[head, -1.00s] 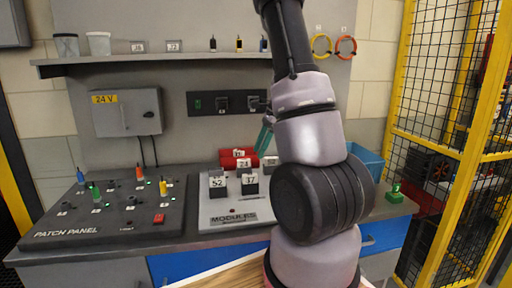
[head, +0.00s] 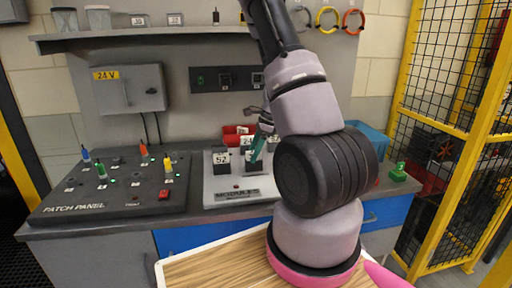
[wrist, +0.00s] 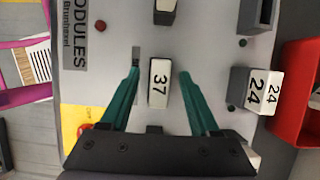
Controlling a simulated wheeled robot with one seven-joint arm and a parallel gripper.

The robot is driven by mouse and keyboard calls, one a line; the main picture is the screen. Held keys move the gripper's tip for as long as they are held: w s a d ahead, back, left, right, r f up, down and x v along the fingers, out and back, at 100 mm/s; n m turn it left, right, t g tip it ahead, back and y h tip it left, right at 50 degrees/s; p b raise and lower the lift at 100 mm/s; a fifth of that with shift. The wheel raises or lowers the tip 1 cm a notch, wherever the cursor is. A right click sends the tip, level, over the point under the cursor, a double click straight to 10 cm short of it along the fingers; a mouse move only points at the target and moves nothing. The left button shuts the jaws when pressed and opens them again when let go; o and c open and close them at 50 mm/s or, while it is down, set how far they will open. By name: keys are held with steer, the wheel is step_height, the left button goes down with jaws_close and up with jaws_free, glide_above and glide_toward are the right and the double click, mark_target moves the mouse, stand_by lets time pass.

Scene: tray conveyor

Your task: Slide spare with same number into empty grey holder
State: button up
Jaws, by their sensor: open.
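My gripper (wrist: 158,90) is open, with its teal fingers spread on either side of the white-topped module marked 37 (wrist: 159,82). A gap shows on each side of the module. In the head view my gripper (head: 258,147) is low over the grey modules board (head: 235,188), partly covering that module. A module marked 24 (wrist: 258,92) stands nearer the red bin. A module marked 52 (head: 221,158) stands at the board's left. Another dark block (wrist: 257,14) shows at the wrist view's top edge. I cannot tell which holder is empty.
A red bin (wrist: 297,105) stands behind the board. The patch panel (head: 115,195) with coloured plugs lies to the left. A blue bin (head: 371,140) and a green block (head: 398,172) are to the right. A shelf (head: 150,39) runs above.

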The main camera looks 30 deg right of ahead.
jaws_close()
steer(key=shift+r, duration=0.15)
steer(key=shift+r, duration=2.45)
steer(key=shift+r, duration=0.1)
steer(key=shift+r, duration=1.9)
